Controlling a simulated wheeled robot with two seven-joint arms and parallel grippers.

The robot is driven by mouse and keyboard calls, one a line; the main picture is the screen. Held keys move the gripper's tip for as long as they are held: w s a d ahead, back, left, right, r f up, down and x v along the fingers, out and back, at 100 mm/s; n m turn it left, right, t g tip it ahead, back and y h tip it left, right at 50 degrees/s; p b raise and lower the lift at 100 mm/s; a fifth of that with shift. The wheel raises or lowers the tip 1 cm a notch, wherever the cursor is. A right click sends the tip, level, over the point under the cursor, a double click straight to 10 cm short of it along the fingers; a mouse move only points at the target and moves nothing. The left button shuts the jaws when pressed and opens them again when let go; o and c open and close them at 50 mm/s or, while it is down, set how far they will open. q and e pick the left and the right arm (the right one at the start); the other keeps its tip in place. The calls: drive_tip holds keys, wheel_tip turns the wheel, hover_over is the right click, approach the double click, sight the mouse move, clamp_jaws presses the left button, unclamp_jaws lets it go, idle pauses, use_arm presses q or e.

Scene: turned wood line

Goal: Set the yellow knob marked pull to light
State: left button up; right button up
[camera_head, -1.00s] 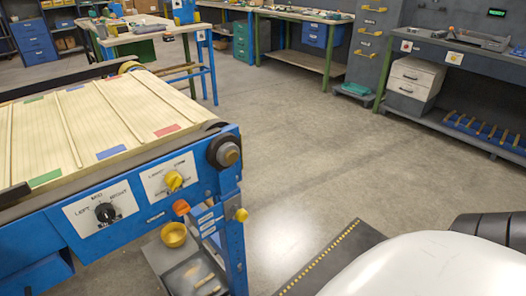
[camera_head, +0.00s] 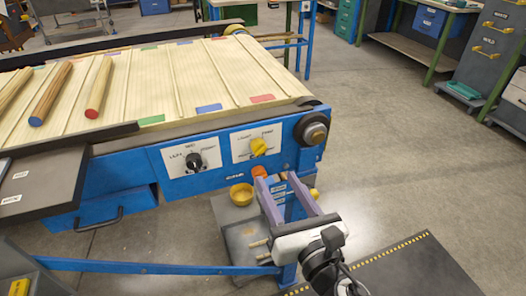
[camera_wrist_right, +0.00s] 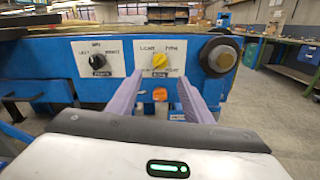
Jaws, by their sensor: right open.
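The yellow knob (camera_head: 258,146) sits on a white label plate on the blue front panel. The plate reads LIGHT at upper left, with another word at upper right. In the right wrist view the knob (camera_wrist_right: 159,61) is straight ahead, just beyond the fingertips. Which label its pointer faces is too small to tell. My right gripper (camera_head: 276,178) has two purple fingers, spread and empty. It is in front of and below the knob, apart from it. It also shows in the right wrist view (camera_wrist_right: 159,78), fingers either side of the orange button. My left gripper is not in view.
A black knob (camera_head: 194,161) on its own plate is left of the yellow one. An orange button (camera_head: 260,171) is just below. A dark round roller end (camera_head: 314,131) projects at right. Open floor lies to the right.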

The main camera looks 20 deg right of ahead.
sight(262, 152)
drive_tip(key=w, duration=0.5)
drive_tip(key=w+p, duration=0.1)
drive_tip(key=w, duration=0.4)
drive_tip(key=shift+w+a+r, duration=0.15)
drive_tip(key=shift+r, duration=0.05)
drive_tip(key=c, duration=1.1)
drive_tip(key=shift+o, duration=0.2)
